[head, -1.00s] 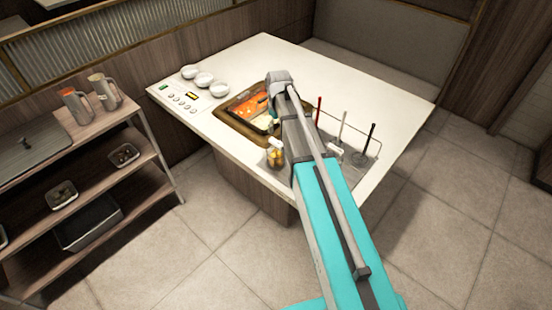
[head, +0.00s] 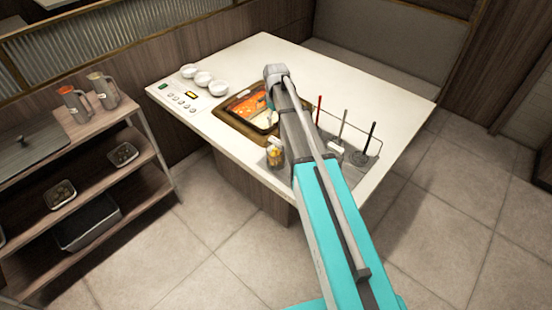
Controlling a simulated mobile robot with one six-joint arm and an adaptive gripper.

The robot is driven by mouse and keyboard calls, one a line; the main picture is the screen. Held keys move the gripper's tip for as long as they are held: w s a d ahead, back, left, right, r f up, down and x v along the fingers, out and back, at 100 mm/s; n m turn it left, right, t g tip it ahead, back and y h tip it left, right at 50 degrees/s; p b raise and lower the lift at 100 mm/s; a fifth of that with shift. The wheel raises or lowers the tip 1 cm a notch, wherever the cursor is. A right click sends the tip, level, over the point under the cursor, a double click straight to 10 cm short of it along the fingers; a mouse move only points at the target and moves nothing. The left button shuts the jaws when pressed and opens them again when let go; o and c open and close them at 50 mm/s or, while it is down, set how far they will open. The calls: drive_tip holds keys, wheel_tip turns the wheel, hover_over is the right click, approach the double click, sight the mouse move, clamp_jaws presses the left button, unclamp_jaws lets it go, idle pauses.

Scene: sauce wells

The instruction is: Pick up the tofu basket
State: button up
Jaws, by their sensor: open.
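My arm reaches over the white table (head: 370,85), and its end hangs beside the hot pot (head: 240,125). My gripper is hidden behind my own arm; only a small teal part shows beside the arm at the pot, and no fingertips can be made out. A small container with yellow pieces (head: 275,157) stands at the table's near edge, just left of my arm. It may be the tofu basket, but it is too small to be sure. The pot holds orange-red broth on one side and pale broth on the other.
A wire rack (head: 376,145) with upright red, white and black handles stands right of my arm. White bowls (head: 203,79) and a control panel (head: 183,97) lie at the table's left. A shelf with pitchers (head: 103,91) and trays (head: 61,194) stands at the left.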

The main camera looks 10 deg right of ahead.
sight(276, 141)
drive_tip(key=shift+f+b, duration=3.45)
drive_tip(key=shift+f, duration=0.3)
drive_tip(key=shift+f, duration=0.15)
drive_tip(key=shift+w+f+b, duration=0.2)
drive_tip(key=shift+f+b, duration=2.25)
drive_tip(key=shift+b, duration=0.15)
clamp_jaws()
